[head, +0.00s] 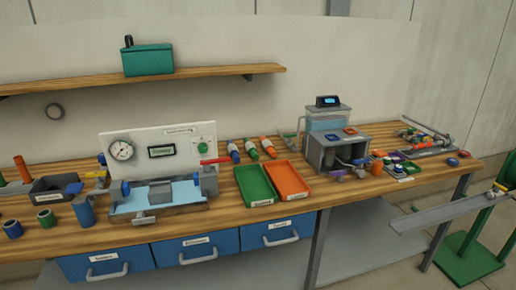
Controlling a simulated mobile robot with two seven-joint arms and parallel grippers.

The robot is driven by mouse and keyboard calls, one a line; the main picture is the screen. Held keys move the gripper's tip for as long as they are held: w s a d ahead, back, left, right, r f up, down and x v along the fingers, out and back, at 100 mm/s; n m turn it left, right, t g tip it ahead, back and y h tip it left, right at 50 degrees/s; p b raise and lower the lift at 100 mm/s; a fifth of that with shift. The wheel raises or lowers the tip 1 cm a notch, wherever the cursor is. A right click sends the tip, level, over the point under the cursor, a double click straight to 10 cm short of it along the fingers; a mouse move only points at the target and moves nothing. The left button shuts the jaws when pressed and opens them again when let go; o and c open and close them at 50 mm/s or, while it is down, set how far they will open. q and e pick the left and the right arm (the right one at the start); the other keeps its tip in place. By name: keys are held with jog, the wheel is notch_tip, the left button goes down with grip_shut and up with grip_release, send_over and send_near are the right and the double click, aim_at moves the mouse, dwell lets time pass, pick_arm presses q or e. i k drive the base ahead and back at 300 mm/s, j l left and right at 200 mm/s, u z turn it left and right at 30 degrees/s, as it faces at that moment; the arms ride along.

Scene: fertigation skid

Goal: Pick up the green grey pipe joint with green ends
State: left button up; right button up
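A short grey pipe joint with green at its end (46,218) stands on the left part of the wooden workbench, in front of a dark bin. It is small in the head view, so its lower end is hard to make out. A similar joint with blue ends (12,229) stands to its left, and a larger blue cylinder (84,211) stands to its right. Neither of my grippers shows in the head view.
The dark bin (56,196) is close behind the joint. A test rig with a gauge (121,150) stands to the right, then green (240,185) and orange (275,180) trays. A tank unit (328,120) stands further right. A shelf (200,75) hangs above the bench.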

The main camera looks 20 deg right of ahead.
aim_at(249, 147)
jog(key=i+l, duration=0.1)
jog(key=l, duration=0.75)
jog(key=i+l, duration=0.15)
jog(key=l, duration=0.25)
